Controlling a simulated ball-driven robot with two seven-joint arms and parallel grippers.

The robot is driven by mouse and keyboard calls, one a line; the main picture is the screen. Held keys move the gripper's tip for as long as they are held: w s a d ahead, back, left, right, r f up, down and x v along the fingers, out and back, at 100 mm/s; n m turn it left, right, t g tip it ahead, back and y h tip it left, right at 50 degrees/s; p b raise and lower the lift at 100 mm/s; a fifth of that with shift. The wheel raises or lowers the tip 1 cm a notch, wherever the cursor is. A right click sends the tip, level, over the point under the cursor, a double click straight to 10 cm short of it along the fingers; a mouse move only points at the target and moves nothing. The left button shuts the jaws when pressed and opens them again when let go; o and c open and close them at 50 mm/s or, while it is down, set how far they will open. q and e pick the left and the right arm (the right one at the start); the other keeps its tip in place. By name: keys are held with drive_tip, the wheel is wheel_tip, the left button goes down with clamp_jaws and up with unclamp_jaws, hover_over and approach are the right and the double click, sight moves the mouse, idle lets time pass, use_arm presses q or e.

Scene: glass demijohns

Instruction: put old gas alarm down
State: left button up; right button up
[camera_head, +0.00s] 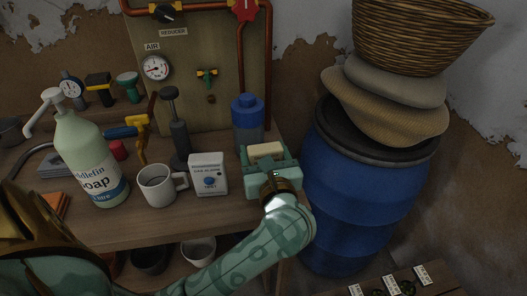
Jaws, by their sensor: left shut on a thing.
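My left gripper (268,158) is green and reaches in from below, at the right end of the wooden bench. It is shut on a small yellowed, beige block, which I take to be the old gas alarm (265,150). Only its top part shows between the jaws; the rest is hidden by the gripper. Whether it touches the bench I cannot tell. My right gripper is not in view.
On the bench (130,228), a white mug (158,186), a soap pump bottle (88,155) and a blue-capped bottle (247,125) stand close by. A blue barrel (360,200) with sacks (385,100) and a basket stands right. Pots sit on a lower shelf.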

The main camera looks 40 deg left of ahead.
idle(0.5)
use_arm(q)
drive_tip(key=shift+f+b, duration=0.55)
drive_tip(key=shift+f, duration=0.15)
drive_tip(key=shift+r, duration=0.1)
drive_tip(key=o, duration=1.1)
drive_tip(key=shift+o, duration=0.2)
drive_tip(key=shift+d, duration=0.1)
drive_tip(key=shift+p+v, duration=0.65)
drive_tip(key=shift+v, duration=3.8)
